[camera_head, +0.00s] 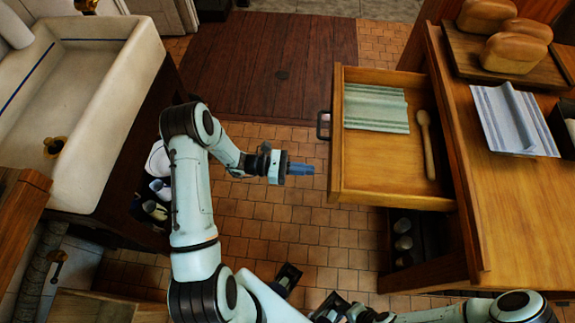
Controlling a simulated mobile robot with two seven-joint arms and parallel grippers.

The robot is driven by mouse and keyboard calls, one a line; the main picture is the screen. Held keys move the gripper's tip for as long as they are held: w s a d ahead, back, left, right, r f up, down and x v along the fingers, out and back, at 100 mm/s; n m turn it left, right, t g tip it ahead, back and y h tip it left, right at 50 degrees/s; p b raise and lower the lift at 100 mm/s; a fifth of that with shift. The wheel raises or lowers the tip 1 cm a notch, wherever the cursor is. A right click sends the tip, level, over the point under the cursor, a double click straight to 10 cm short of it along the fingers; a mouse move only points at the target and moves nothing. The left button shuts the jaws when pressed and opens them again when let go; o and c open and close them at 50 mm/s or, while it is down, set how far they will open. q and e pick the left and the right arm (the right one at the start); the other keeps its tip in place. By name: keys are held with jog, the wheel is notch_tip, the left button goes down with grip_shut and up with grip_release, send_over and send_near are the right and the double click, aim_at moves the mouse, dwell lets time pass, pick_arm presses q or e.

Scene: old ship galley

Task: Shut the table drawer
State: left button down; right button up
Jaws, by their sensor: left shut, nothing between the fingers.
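The table drawer (375,193) is pulled well out of the right side table (495,215), toward the left. Its front panel (336,160) carries a dark handle (323,125). Inside lie a striped green and white cloth (376,108) and a wooden spoon (426,145). My left gripper (312,168) is shut and empty, with blue fingers pointing right at the drawer front. Its tips are just left of the panel, below the handle in the picture; a small gap seems to show.
On the tabletop are a board (460,50) with bread loaves (513,50) and a striped cloth (513,118). Several cups (403,243) sit under the drawer. A white sink (105,110) stands at the left. Tiled floor (300,235) lies open between sink and table.

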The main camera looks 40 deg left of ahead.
pick_arm(q)
jog(key=shift+x, duration=2.2)
pick_arm(e)
jog(key=shift+w+r, duration=0.15)
jog(key=shift+r, duration=0.1)
pick_arm(q)
jog(key=shift+d, duration=0.1)
